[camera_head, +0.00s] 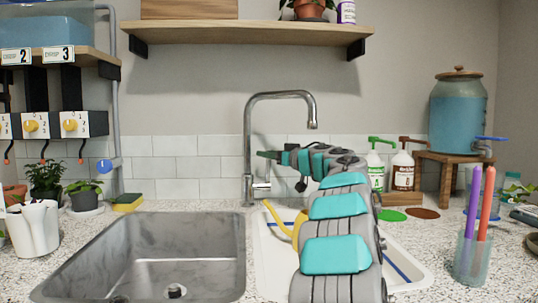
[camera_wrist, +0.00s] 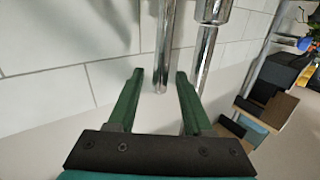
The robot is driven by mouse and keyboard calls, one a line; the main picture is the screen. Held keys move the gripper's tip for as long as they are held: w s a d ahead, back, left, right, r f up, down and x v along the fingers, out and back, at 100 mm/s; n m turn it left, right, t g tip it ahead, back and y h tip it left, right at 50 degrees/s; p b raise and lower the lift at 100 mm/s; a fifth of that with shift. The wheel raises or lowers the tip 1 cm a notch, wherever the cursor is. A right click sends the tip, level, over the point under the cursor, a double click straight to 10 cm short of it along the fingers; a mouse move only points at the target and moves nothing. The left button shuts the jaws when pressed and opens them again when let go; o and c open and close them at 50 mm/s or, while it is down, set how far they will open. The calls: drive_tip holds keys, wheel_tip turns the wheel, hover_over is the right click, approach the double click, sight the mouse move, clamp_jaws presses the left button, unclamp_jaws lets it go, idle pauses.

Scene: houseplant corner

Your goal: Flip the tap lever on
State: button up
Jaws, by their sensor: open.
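The tap (camera_head: 248,140) is a tall chrome gooseneck behind the sink, with its spout curving over to the right. A short chrome lever part (camera_head: 262,186) sticks out to the right low on its body. My gripper (camera_head: 262,154) is beside the upright tube, above that part, pointing left. In the wrist view my gripper (camera_wrist: 160,74) has its green fingers apart with no object clamped. A thin chrome rod (camera_wrist: 163,45) shows between the fingertips, and a thicker chrome cylinder (camera_wrist: 212,12) is to its right. I cannot tell whether a finger touches chrome.
The steel sink (camera_head: 175,250) is at the left and a white drainer tray (camera_head: 410,270) lies under my arm. Soap bottles (camera_head: 403,170) stand behind my arm. A shelf (camera_head: 245,33) hangs above.

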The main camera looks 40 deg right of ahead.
drive_tip(key=shift+w, duration=0.25)
clamp_jaws()
idle(1.4)
